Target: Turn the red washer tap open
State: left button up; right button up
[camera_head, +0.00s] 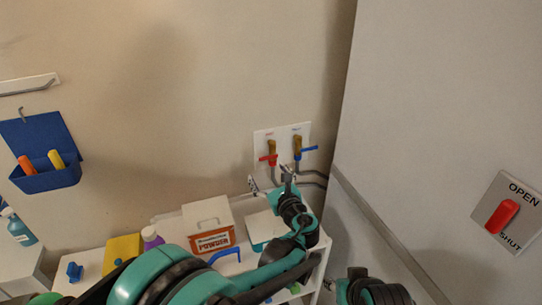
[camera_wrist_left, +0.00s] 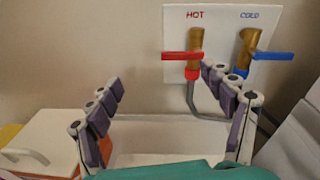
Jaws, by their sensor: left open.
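The red washer tap (camera_head: 268,157) is on a white wall plate, left of the blue tap (camera_head: 308,149). In the left wrist view the red tap's handle (camera_wrist_left: 180,56) lies level, across its upright brass body, under the word HOT. The blue handle (camera_wrist_left: 268,54) is level too, under COLD. My left gripper (camera_head: 287,172) is open and empty, just below the taps. In the left wrist view the left gripper's fingers (camera_wrist_left: 160,78) are spread wide. The right finger overlaps the pipe area below the taps; whether it touches anything cannot be told.
A white shelf (camera_head: 88,262) below holds a powder box (camera_head: 212,242), a yellow box (camera_head: 122,250) and a purple bottle (camera_head: 151,236). A blue wall caddy (camera_head: 48,175) hangs at left. A panel at right has a red OPEN/SHUT lever (camera_head: 502,216). Grey hoses (camera_head: 313,174) run below the taps.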

aim_at(269, 157)
pick_arm(q)
jog(key=w, duration=0.2)
jog(key=w+m+b, duration=0.1)
jog(key=w, duration=0.2)
jog(key=w+m+t, duration=0.1)
jog(key=w, duration=0.2)
jog(key=shift+w+d+f, duration=0.1)
jog(key=shift+w+d, duration=0.05)
jog(key=shift+d, duration=0.25)
jog(key=shift+c, duration=0.4)
jog(key=c, duration=1.1)
